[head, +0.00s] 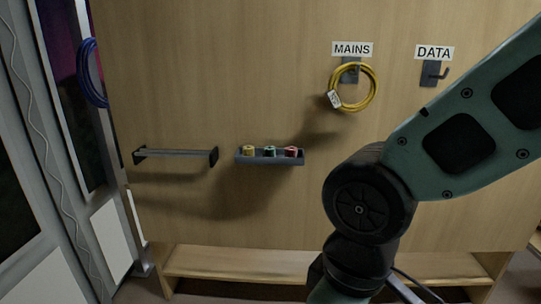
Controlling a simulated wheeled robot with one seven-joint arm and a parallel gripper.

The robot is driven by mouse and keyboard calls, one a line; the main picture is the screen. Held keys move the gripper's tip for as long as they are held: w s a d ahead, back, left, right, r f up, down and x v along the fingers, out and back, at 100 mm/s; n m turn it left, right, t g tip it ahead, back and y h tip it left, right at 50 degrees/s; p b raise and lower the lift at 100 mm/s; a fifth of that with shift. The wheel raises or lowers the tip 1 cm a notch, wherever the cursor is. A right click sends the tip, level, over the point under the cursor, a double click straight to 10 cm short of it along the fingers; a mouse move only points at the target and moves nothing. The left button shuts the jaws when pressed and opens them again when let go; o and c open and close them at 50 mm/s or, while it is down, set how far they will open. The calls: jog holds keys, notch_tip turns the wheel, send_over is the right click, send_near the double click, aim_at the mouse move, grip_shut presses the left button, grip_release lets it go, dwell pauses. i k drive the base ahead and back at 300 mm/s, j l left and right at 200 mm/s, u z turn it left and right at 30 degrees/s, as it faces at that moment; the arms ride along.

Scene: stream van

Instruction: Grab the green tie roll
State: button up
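The green tie roll (270,151) sits in a small dark tray (269,160) fixed to the wooden wall. It is the middle one of three rolls, between a yellow roll (249,150) on its left and a red roll (291,152) on its right. The lower part of each roll is hidden by the tray's front. My arm crosses the right side of the head view, its end outside the picture, so my gripper is not seen.
A dark bar rack (175,153) is left of the tray. A yellow cable coil (373,88) hangs under the MAINS sign (352,49). The DATA hook (432,73) is empty. A blue coil (91,72) hangs at far left. A wooden ledge (235,262) runs low.

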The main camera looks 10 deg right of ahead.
aim_at(269, 151)
jog(key=i+j, duration=0.6)
jog(key=i, duration=0.2)
jog(key=i+j+z, duration=0.1)
jog(key=z, duration=0.3)
jog(key=i+j+z, duration=0.1)
jog(key=z, duration=0.3)
jog(key=i+j+z, duration=0.1)
jog(key=z, duration=0.3)
jog(key=j+z, duration=0.25)
jog(key=z, duration=0.15)
